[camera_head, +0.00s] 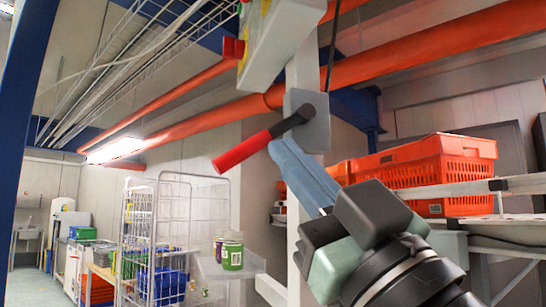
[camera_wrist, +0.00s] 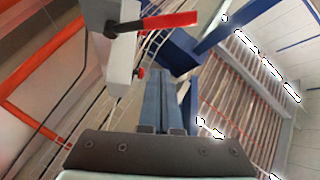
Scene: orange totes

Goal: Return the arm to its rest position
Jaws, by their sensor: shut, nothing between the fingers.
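My gripper (camera_head: 283,148) is raised in the middle of the head view, with its blue-grey fingers pointing up and to the left. The fingers are shut with nothing between them. In the wrist view the gripper (camera_wrist: 164,76) shows its two fingers side by side, pointing up the picture. The fingertips appear close to a red-handled lever (camera_head: 242,154) on a grey box (camera_head: 311,122) fixed to a pale post. I cannot tell whether they touch. The lever also shows above the fingers in the wrist view (camera_wrist: 172,20).
Orange totes (camera_head: 445,170) stand on a rack at the right, behind my arm. A wire cage trolley (camera_head: 175,205) and a small shelf (camera_head: 240,265) with green-labelled tins (camera_head: 232,256) are at lower left. Orange pipes (camera_head: 400,55) run overhead. Open floor shows at far left.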

